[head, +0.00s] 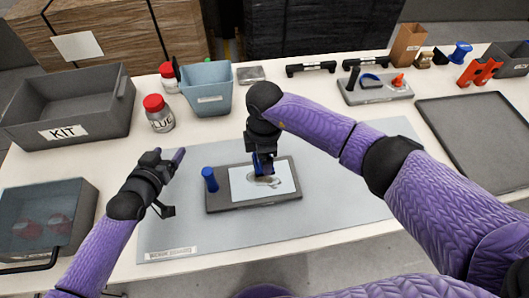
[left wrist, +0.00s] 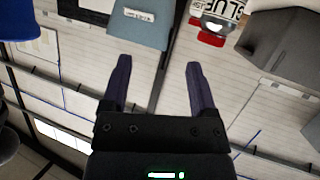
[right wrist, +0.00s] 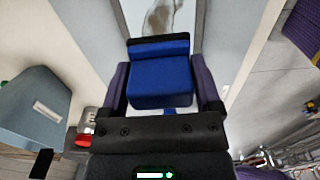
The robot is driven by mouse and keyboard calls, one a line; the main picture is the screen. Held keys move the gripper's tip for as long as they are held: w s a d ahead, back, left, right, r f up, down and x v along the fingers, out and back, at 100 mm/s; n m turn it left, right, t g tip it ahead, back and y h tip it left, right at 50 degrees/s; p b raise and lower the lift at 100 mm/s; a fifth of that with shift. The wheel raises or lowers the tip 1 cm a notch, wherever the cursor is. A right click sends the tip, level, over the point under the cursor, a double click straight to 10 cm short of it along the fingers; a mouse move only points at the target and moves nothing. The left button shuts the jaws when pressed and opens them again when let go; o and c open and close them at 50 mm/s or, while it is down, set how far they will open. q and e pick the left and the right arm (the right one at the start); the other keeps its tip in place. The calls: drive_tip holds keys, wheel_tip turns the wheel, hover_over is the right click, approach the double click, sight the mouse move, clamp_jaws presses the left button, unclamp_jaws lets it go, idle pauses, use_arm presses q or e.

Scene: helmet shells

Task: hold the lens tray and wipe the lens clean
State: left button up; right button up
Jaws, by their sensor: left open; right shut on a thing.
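The lens tray (head: 225,203) is a dark grey board on the grey mat, with a white panel on it. A blue knob (head: 209,179) stands at the tray's left end. My right gripper (head: 263,156) is shut on a blue wiping block (right wrist: 160,80) with a black edge, at the lens's far edge. I cannot tell whether the block touches the lens. My left gripper (head: 177,182) is open and empty, left of the knob and apart from it.
A glue bottle (head: 158,114), a blue-grey bin (head: 207,90) and a grey KIT bin (head: 75,110) stand at the back left. A clear-sided box (head: 45,215) is at the front left. A flat dark tray (head: 480,135) lies at the right. The mat's front is clear.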

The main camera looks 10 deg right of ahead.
use_arm(q)
drive_tip(key=w+d+m+g+y, duration=0.1)
drive_tip(key=w+d+m+g, duration=0.1)
drive_tip(key=d+m+g, duration=0.3)
wheel_tip(320, 180, up, 6)
drive_tip(key=m+g+y, duration=0.3)
drive_tip(key=m+g, duration=0.5)
drive_tip(key=m, duration=0.5)
hover_over(210, 179)
drive_tip(key=w, duration=0.2)
drive_tip(key=shift+s+a, duration=0.15)
drive_tip(key=shift+s+m, duration=0.2)
drive_tip(key=shift+m, duration=0.2)
wheel_tip(210, 179, down, 12)
drive_tip(key=shift+s+r, duration=0.1)
clamp_jaws()
